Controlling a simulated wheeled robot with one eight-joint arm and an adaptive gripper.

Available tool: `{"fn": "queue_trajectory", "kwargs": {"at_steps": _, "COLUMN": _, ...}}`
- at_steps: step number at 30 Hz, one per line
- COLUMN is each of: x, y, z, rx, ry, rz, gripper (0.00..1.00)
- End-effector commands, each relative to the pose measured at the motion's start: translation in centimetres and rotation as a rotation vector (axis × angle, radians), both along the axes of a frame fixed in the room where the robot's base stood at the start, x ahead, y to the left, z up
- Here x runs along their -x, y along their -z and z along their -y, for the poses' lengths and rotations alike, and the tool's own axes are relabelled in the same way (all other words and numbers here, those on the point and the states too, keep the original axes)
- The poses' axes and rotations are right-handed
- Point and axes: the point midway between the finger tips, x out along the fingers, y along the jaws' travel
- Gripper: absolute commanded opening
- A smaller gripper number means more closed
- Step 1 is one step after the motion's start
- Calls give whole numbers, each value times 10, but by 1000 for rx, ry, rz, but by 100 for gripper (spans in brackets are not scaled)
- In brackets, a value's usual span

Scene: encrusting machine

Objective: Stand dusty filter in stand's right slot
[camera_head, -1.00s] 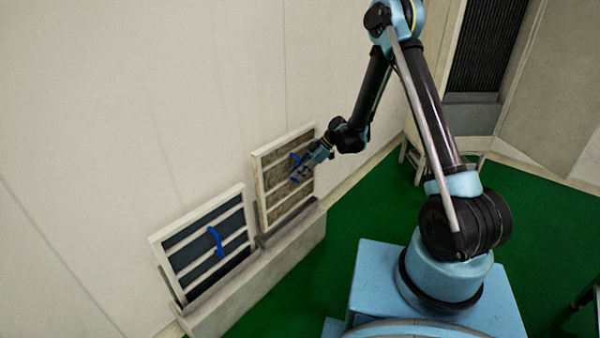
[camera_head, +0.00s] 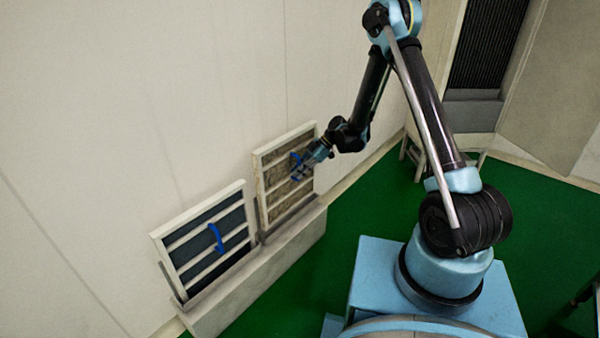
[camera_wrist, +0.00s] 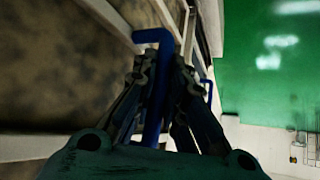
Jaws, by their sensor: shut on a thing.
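The dusty filter (camera_head: 272,192) has a pale frame and brown, mottled panels. It stands upright in the right slot of the stand (camera_head: 288,252), leaning close to the wall. My gripper (camera_head: 302,172) is shut on the filter's blue handle. In the wrist view, the blue handle (camera_wrist: 152,38) runs between the gripper's fingers (camera_wrist: 158,110), with the dusty filter's brown surface (camera_wrist: 50,65) at the left. The filter's lower edge is hidden behind the slot's grey lip.
A second filter (camera_head: 207,243) with dark panels and a blue handle stands in the left slot. The wall (camera_head: 110,110) is close behind both. Green floor (camera_head: 350,215) is open to the right of the stand.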

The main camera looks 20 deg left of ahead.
Motion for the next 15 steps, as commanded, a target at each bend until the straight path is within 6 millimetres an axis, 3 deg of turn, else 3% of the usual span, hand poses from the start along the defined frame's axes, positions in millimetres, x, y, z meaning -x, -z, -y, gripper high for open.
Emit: {"fn": "queue_trajectory", "kwargs": {"at_steps": 15, "x": 0, "y": 12, "z": 0, "rx": -1, "ry": 0, "rz": -1, "gripper": 0}}
